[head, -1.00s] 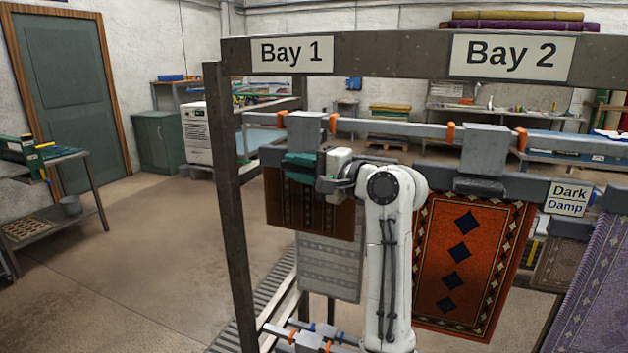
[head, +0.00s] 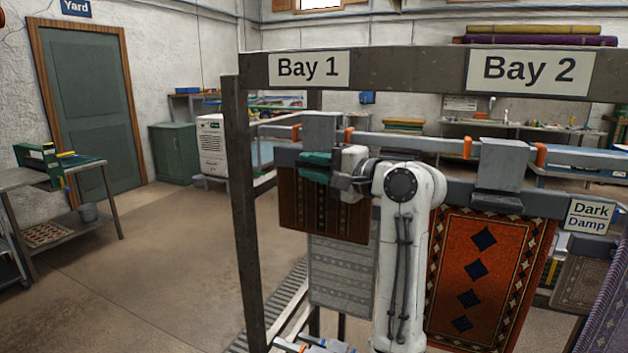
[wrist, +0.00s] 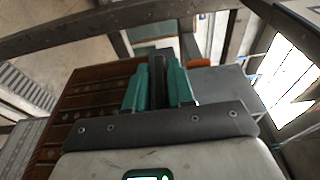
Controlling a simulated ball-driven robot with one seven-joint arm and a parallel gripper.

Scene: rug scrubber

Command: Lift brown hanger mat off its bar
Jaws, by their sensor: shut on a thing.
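The brown patterned hanger mat (head: 322,212) hangs in Bay 1, below a grey hanger block on the bar (head: 320,128). In the wrist view the brown mat (wrist: 95,95) lies to the left of my gripper. My gripper (head: 318,163), with teal fingers, is at the mat's top edge. In the wrist view the teal fingers of my gripper (wrist: 160,85) are closed around a dark upright piece at the top of the hanger. Whether the hanger still touches the bar is not clear.
A grey mat (head: 342,272) hangs below and behind the brown one. An orange-red rug (head: 482,270) hangs in Bay 2, close to the right of my arm. The rack's left post (head: 248,210) stands near the gripper.

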